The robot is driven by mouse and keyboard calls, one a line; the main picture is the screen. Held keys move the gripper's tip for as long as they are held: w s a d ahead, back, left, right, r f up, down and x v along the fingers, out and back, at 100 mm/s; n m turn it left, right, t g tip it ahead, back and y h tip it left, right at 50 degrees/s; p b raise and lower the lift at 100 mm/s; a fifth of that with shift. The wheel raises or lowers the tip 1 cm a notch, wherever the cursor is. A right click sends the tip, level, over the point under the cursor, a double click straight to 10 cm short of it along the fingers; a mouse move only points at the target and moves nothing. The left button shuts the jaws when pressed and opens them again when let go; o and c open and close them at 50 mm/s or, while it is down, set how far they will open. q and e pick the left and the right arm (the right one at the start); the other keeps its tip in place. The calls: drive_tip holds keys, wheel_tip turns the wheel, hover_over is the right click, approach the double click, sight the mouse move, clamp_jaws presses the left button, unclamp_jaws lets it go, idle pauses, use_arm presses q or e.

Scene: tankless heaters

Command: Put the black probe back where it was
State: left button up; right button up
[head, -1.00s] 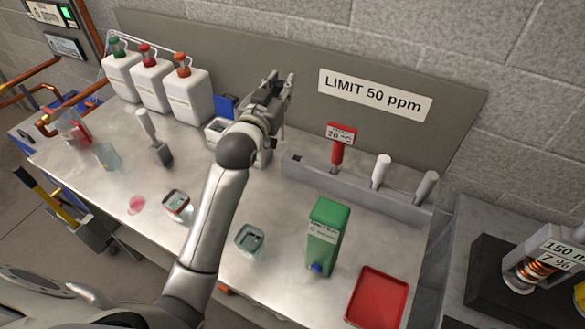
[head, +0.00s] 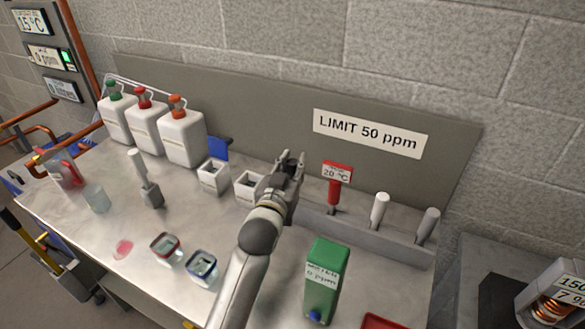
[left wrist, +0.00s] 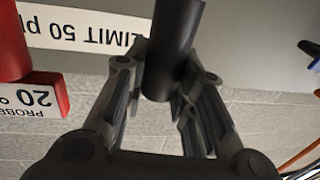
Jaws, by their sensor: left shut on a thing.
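My left gripper (head: 290,162) is above the left end of the grey rack (head: 402,240) at the back of the bench. In the left wrist view the left gripper (left wrist: 160,85) is shut on the black probe (left wrist: 172,40), a dark cylinder between its fingers. In the head view the probe is hard to tell from the dark fingers. The rack holds a red probe (head: 334,190) labelled 20 °C, a white probe (head: 379,210) and a grey probe (head: 427,226), all upright. The arm and gripper hide the rack's left end. My right gripper is not in view.
A green box (head: 322,278) stands in front of the rack, with a red tray (head: 385,322) beside it. Two small beakers (head: 166,247) (head: 202,265) stand left of my arm. White open cups (head: 213,177) and white jugs (head: 182,138) stand behind. A sign board (head: 370,133) backs the bench.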

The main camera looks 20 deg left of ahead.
use_arm(q)
drive_tip(key=shift+f, duration=0.5)
drive_tip(key=o, duration=1)
drive_tip(key=shift+r, duration=0.2)
drive_tip(key=shift+s+f, duration=0.15)
drive_tip(key=shift+s, duration=0.15)
drive_tip(key=s+b, duration=0.1)
drive_tip(key=s, duration=1)
drive_tip(key=shift+s+d+b, duration=0.1)
drive_tip(key=shift+s+b, duration=0.1)
drive_tip(key=shift+b, duration=0.15)
